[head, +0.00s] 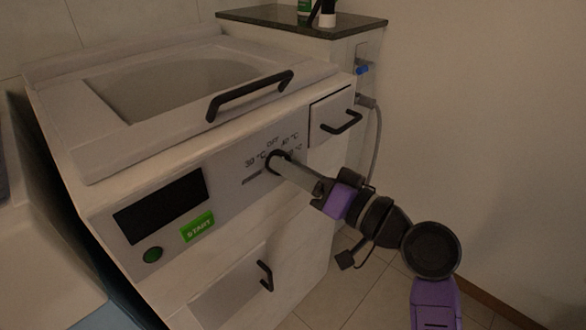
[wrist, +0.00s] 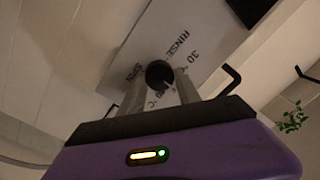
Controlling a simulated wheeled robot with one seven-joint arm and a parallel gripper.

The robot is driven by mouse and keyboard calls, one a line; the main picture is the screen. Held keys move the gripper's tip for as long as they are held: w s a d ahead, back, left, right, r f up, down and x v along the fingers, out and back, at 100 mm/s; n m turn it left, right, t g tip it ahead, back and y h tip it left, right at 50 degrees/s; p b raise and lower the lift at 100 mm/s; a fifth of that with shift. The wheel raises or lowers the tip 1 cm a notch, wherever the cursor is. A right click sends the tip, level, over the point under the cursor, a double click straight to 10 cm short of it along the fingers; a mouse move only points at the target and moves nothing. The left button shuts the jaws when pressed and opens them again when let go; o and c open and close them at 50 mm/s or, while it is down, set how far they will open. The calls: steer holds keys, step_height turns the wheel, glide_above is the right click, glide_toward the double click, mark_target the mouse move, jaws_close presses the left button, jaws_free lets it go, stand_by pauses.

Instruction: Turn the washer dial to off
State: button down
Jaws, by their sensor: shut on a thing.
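The washer (head: 75,185) stands on the left in the head view, with a sloping front panel. Its black dial (head: 275,162) sits on that panel below the printed "OFF" (head: 273,143). The dial also shows in the wrist view (wrist: 158,74), between my fingers, with "30 °C", "RINSE" and "SPIN" printed around it. My gripper (head: 286,168) reaches in from the right and is shut on the dial. The fingers hide part of the dial, and I cannot tell its pointer setting for sure.
The panel also has a black display (head: 160,206), a green START button (head: 198,227) and a round green button (head: 153,254). A lid handle (head: 250,92), drawer handle (head: 341,124) and lower door handle (head: 266,276) stick out nearby. Floor to the right is free.

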steer(key=shift+f, duration=0.1)
steer(key=c, duration=0.9)
jaws_free()
steer(key=shift+o, duration=0.2)
steer(key=p+v, duration=0.1)
steer(key=v, duration=0.6)
steer(key=shift+s+d, duration=0.25)
steer(key=shift+d, duration=0.1)
